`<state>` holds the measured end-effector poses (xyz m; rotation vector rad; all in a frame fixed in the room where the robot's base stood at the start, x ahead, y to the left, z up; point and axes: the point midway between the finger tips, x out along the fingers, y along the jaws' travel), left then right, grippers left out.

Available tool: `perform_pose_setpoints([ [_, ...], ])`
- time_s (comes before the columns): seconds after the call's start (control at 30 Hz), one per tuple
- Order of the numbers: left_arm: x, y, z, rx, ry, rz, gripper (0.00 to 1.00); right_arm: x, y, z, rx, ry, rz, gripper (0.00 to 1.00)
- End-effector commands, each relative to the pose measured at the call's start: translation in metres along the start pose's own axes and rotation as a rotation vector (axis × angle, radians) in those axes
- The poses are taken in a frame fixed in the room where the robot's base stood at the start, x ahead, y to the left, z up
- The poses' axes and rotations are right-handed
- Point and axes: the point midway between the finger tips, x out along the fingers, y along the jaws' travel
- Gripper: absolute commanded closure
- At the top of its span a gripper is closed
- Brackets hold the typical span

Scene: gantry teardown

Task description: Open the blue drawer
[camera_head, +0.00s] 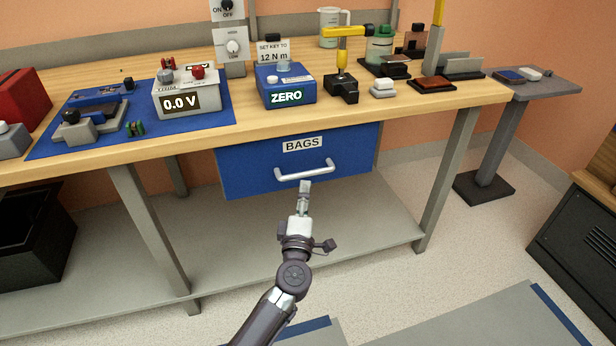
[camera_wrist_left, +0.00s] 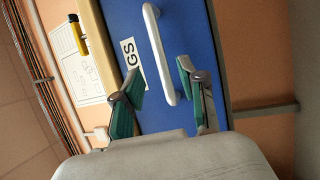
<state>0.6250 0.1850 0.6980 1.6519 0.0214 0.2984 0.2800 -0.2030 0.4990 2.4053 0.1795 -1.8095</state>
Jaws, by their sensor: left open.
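The blue drawer (camera_head: 250,169) hangs under the wooden workbench and carries a white label reading BAGS. It looks shut, its front about flush below the bench edge. Its pale bar handle (camera_head: 304,171) runs across the front. My left gripper (camera_head: 305,186) is just below and in front of the handle in the head view. In the left wrist view the left gripper (camera_wrist_left: 163,93) is open, with green-padded fingers. The handle (camera_wrist_left: 161,55) lies ahead, its lower end between the fingertips in the picture; I cannot tell whether they touch. My right gripper is not in view.
On the workbench (camera_head: 420,110) stand a blue ZERO box (camera_head: 285,88), a voltage meter (camera_head: 187,95) on a blue mat and a yellow-armed device (camera_head: 343,75). A lower shelf (camera_head: 370,225) and bench legs (camera_head: 448,180) lie below. A black cabinet (camera_head: 575,240) stands at right.

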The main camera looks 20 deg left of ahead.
Motion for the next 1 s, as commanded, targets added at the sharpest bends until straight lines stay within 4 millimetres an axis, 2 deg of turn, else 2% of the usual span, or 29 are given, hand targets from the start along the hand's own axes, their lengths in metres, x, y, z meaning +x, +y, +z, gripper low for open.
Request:
perform_pose_setpoints([
  [0.1,0.027,-0.001,-0.001,0.002,0.001,0.002,0.59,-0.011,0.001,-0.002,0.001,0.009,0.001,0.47],
  [0.3,0.057,-0.002,0.000,0.003,0.000,0.001,0.59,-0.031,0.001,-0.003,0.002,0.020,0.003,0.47],
  [0.5,0.069,-0.002,0.000,0.002,-0.001,-0.001,0.59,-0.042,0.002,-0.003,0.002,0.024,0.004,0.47],
  [0.77,0.070,-0.001,0.000,0.002,-0.001,-0.001,0.59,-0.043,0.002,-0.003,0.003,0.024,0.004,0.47],
  [1.0,0.070,-0.001,0.000,0.002,-0.001,-0.001,0.97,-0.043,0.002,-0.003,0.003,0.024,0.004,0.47],
])
